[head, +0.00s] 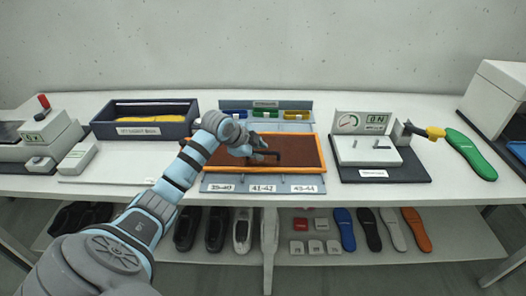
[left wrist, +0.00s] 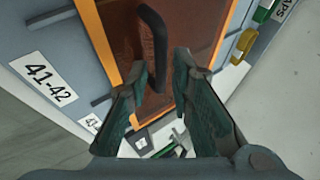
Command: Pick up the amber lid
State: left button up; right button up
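The amber lid (head: 303,152) is a flat translucent brown-orange panel with an orange rim. It lies on a grey rack with size labels in the middle of the bench. It also fills the upper middle of the left wrist view (left wrist: 192,22). A dark bar handle (head: 268,153) stands on the lid; in the left wrist view the handle (left wrist: 152,30) runs down toward the gap between the fingers. My left gripper (head: 255,149) is over the lid at the handle. In the left wrist view its fingers (left wrist: 162,72) are apart; contact with the handle cannot be told. My right gripper is not in view.
A dark insert bin (head: 145,128) with yellow contents stands behind left. A tester with a gauge (head: 362,121) stands right of the rack, near a yellow-handled tool (head: 428,131) and a green insole (head: 470,155). Coloured blocks (head: 266,114) sit behind the lid. Shoes and insoles fill the lower shelf.

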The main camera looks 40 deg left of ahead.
pick_arm(q)
jog(key=shift+x, duration=1.15)
jog(key=shift+r, duration=0.1)
grip_shut()
